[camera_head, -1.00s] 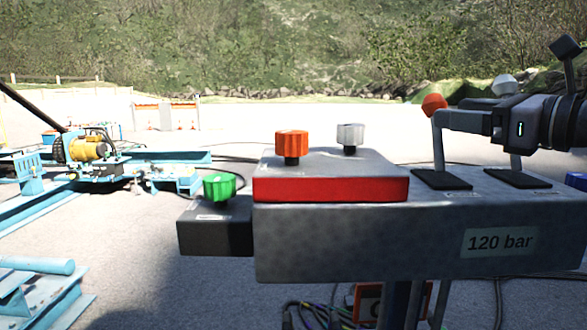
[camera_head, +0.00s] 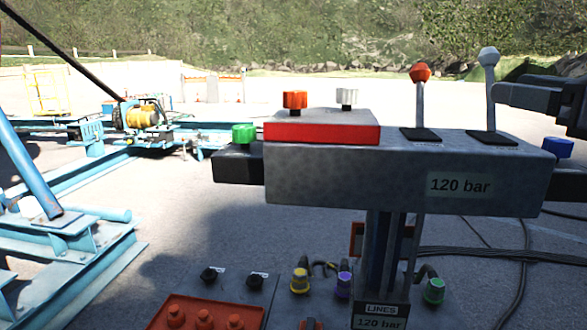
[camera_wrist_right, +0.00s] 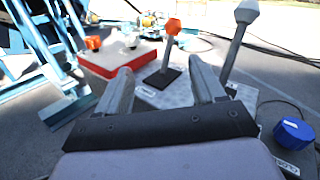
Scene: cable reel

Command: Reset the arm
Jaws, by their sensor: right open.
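My right gripper (camera_head: 503,95) enters the head view from the right edge, beside and just right of the white-knobbed lever. In the right wrist view its two fingers (camera_wrist_right: 160,78) are apart with nothing held between them. The orange-knobbed lever (camera_head: 421,90) and the white-knobbed lever (camera_head: 489,80) stand up from the grey control console (camera_head: 350,178). In the wrist view the orange lever (camera_wrist_right: 170,45) shows beyond the fingers, and the white lever (camera_wrist_right: 240,40) is to their right. My left gripper is out of view.
The console carries a red panel (camera_head: 320,133) with orange (camera_head: 295,100) and white (camera_head: 347,96) knobs, a green knob (camera_head: 243,133) and a blue knob (camera_head: 557,147). An orange-topped box (camera_head: 210,312) is below. Blue steel frames (camera_head: 65,250) stand left. Cables (camera_head: 480,252) lie at right.

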